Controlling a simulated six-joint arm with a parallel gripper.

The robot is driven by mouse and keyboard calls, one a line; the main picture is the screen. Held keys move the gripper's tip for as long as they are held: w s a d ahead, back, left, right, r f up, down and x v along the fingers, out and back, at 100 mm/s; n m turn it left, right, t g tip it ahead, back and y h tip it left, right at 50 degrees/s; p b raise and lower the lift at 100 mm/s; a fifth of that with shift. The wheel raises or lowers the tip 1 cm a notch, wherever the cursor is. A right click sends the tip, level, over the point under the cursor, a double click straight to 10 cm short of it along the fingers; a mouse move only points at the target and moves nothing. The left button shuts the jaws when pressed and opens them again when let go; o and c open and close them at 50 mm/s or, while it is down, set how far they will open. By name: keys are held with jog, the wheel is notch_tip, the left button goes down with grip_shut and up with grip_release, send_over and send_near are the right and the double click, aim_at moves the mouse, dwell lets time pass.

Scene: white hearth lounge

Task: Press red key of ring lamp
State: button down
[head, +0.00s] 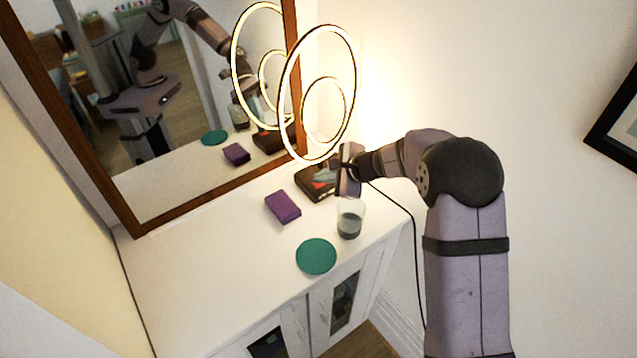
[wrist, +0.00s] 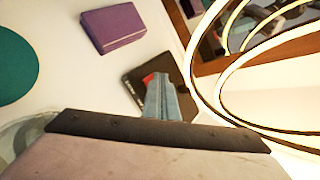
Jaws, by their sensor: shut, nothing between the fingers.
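The ring lamp (head: 282,100) is lit, with a large ring and a smaller one inside it. Its dark base (head: 307,187) stands on the white cabinet top against the mirror. In the wrist view the base (wrist: 133,88) carries a red key (wrist: 148,79), partly hidden by my fingers. My gripper (head: 325,181) is shut and empty, its fingertips over the base. In the wrist view the fingertips (wrist: 160,78) are right beside the red key; whether they touch it I cannot tell. The lamp's rings (wrist: 193,75) rise at the right of the fingers.
A purple box (head: 283,206) lies left of the base. A glass with dark liquid (head: 349,222) stands close below my gripper, and a green disc (head: 316,256) lies near the front edge. A brown-framed mirror (head: 120,215) stands behind. The left cabinet top is clear.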

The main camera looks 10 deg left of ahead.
jog(key=shift+r, duration=0.1)
jog(key=shift+r+p, duration=0.6)
jog(key=shift+r, duration=0.15)
jog(key=shift+r, duration=0.1)
notch_tip(320, 180, up, 5)
jog(key=p, duration=0.4)
dwell(0.3)
dwell(0.7)
jog(key=s+d+n+g+h, duration=0.2)
jog(key=s+d+n+h, duration=0.2)
jog(key=s+d+n, duration=0.3)
jog(key=s+d+n+g+h, duration=0.3)
jog(key=s+d+n, duration=0.5)
jog(key=s+d, duration=0.9)
jog(key=s, duration=0.8)
jog(key=shift+s+n+h, duration=0.3)
jog(key=shift+h, duration=0.1)
